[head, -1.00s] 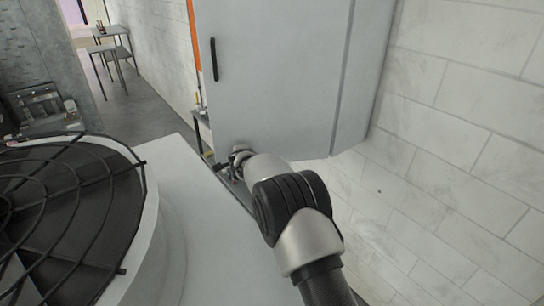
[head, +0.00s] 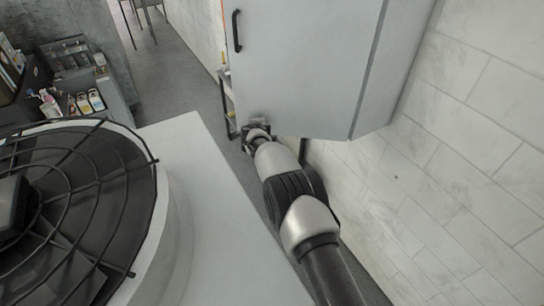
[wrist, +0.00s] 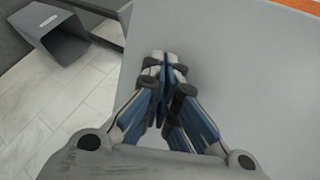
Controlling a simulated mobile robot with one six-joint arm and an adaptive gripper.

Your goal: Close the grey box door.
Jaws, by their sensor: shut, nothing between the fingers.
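The grey box (head: 397,65) is on the white tiled wall. Its broad grey door (head: 305,70) fills the upper middle of the head view and appears to stand out from the wall. A black handle (head: 237,31) is near its left edge. My gripper (head: 257,124) is at the door's lower left corner, low and well below the handle. In the wrist view my gripper (wrist: 166,58) is shut and empty, its fingertips over the grey panel (wrist: 240,75) near its left edge. I cannot tell whether they touch it. The box's inside is hidden.
A white surface (head: 215,215) with a round black fan grille (head: 85,190) lies in front at left. A cart with bottles (head: 80,85) stands beyond it. The tiled wall (head: 450,190) bounds the right.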

